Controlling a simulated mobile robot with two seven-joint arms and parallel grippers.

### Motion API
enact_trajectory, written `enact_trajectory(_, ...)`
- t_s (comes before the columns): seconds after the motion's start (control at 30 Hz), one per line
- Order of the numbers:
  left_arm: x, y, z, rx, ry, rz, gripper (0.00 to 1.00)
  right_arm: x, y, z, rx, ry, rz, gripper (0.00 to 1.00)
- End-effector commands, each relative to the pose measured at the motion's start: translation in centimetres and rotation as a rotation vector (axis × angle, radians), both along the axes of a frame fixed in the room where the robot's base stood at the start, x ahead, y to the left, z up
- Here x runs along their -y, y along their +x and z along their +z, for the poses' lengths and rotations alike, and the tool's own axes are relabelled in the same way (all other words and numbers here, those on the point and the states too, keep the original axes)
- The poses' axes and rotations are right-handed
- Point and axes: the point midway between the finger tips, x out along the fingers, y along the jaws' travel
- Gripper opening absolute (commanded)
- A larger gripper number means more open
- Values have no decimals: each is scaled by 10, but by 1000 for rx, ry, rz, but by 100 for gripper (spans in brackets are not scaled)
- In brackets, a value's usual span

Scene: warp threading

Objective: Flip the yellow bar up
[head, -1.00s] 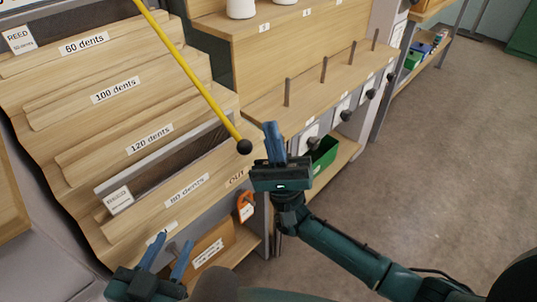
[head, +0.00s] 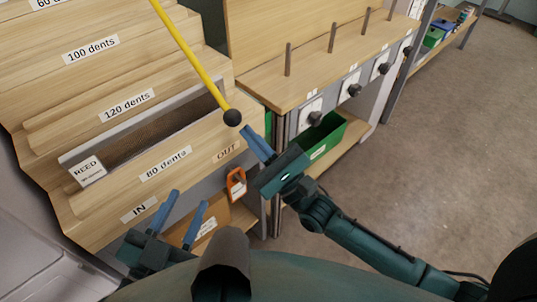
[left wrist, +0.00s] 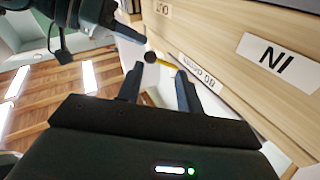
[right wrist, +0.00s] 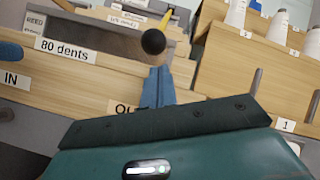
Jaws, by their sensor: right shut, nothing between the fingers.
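The yellow bar (head: 186,47) with a black ball (head: 233,117) at its end slants down across the stepped wooden rack in the head view. The ball also shows in the right wrist view (right wrist: 153,42) and, small, in the left wrist view (left wrist: 151,57). My right gripper (head: 257,143) is shut and empty; its fingertips are just below and right of the ball, and I cannot tell whether they touch it. My left gripper (head: 187,204) is open and empty, in front of the rack near the "IN" label (head: 140,208).
The wooden rack (head: 112,78) carries dent labels and a reed (head: 140,142). An orange tag (head: 236,184) hangs below "OUT". Open floor (head: 450,160) lies right.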

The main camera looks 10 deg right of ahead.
Motion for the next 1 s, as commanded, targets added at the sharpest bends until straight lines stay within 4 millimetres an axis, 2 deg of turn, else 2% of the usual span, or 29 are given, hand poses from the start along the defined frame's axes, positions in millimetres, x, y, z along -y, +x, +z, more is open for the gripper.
enact_trajectory(0.2, 0, 0, -1, -3, -6, -1, 36, -10, 11, 9, 0, 1, -1, 0)
enact_trajectory(0.73, 0, 1, 5, -20, -1, 4, 36, -9, 10, 16, -7, -5, -1, 0)
enact_trajectory(1.0, -15, 4, 9, -256, 24, 74, 36, 0, 0, 44, -44, -33, -1, 0)
